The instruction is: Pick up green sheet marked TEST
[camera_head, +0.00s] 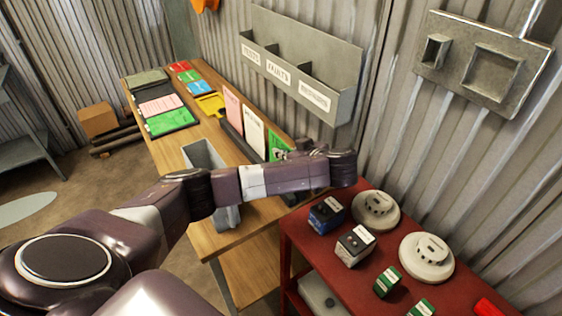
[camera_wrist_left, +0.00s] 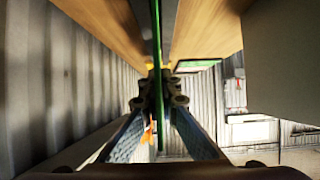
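A green sheet (camera_head: 276,143) stands upright at the near end of a row of standing sheets on the wooden bench, with my left gripper in front of its lower part. Its marking is too small to read. My left arm reaches across the bench, and its gripper (camera_head: 288,154) is at the sheet. In the left wrist view the green sheet (camera_wrist_left: 157,35) shows edge-on as a thin upright strip. The fingers of the left gripper (camera_wrist_left: 158,92) close together on both sides of it. My right gripper is not in view.
A pink sheet (camera_head: 232,108) and white sheet (camera_head: 253,131) stand beside it on the bench (camera_head: 196,153). A flat green clipboard (camera_head: 170,121) lies farther back. A grey labelled wall holder (camera_head: 318,78) hangs above. A red cart (camera_head: 352,284) with detectors and small boxes stands near right.

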